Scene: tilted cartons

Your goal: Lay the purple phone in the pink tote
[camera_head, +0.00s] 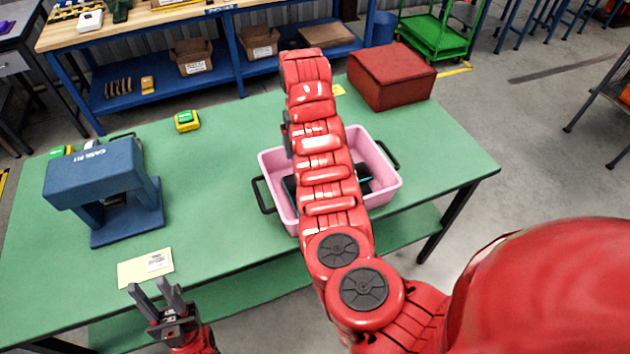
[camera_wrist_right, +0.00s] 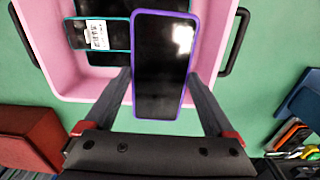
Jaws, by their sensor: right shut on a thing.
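The purple phone (camera_wrist_right: 160,60), a black screen in a purple frame, is between the fingers of my right gripper (camera_wrist_right: 160,76) in the right wrist view. The gripper is shut on it, screen towards the camera. Behind the phone is the pink tote (camera_wrist_right: 215,40) with black handles. The head view also shows the tote (camera_head: 275,165) on the green table, partly covered by my right arm, which hides the phone. My left gripper (camera_head: 148,285) is open and empty near the table's front edge, left of the tote.
Dark teal-edged devices, one with a white label (camera_wrist_right: 97,34), lie in the tote. A red box (camera_head: 392,78) stands behind it to the right. A blue stand (camera_head: 105,185), yellow-green item (camera_head: 187,121) and paper card (camera_head: 145,268) are at left. The table (camera_head: 225,190) between is clear.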

